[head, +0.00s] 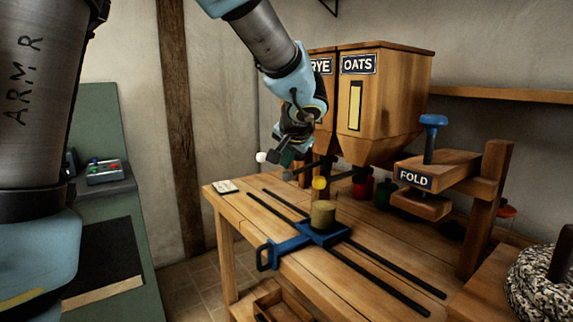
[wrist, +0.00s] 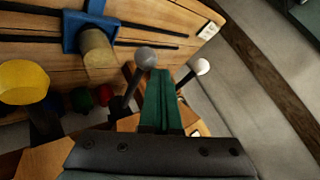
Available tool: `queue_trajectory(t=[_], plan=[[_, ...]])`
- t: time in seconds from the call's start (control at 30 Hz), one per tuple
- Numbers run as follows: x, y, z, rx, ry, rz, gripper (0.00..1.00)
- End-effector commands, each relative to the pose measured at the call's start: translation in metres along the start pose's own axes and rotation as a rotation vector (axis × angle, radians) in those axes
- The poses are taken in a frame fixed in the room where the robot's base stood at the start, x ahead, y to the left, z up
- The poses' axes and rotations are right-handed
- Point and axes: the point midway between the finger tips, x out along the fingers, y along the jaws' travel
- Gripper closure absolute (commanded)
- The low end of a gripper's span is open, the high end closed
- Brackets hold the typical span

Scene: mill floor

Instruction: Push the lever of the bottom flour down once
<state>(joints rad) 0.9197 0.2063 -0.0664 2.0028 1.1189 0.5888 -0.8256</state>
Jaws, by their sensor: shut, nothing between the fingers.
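Wooden flour hoppers stand at the back of the bench, with RYE (head: 322,66) and OATS (head: 359,64) labels readable; my arm covers whatever is left of RYE. Three ball-ended levers stick out below: a white knob (head: 261,157), a grey knob (head: 287,175) and a yellow knob (head: 320,183). The wrist view also shows the white knob (wrist: 202,66), the grey knob (wrist: 146,55) and the yellow knob (wrist: 22,82). My gripper (head: 285,158) is shut and empty; its green fingers (wrist: 160,78) lie between the grey and white levers, close beside the grey one. I cannot tell whether they touch.
A blue carriage (head: 322,232) with a wooden cylinder (head: 323,213) sits on black rails on the bench (head: 240,205). A FOLD press (head: 415,180) stands right, with red and green pots behind. A control box (head: 104,172) is at left.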

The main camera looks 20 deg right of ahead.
Motion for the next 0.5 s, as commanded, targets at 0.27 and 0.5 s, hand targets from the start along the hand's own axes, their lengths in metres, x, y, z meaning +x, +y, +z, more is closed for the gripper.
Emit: queue_trajectory(t=[0.27, 0.5], plan=[[0.0024, 0.0018, 0.0019, 0.0, -0.001, 0.0, 1.0], [0.004, 0.003, 0.0032, 0.0, -0.001, 0.0, 1.0]])
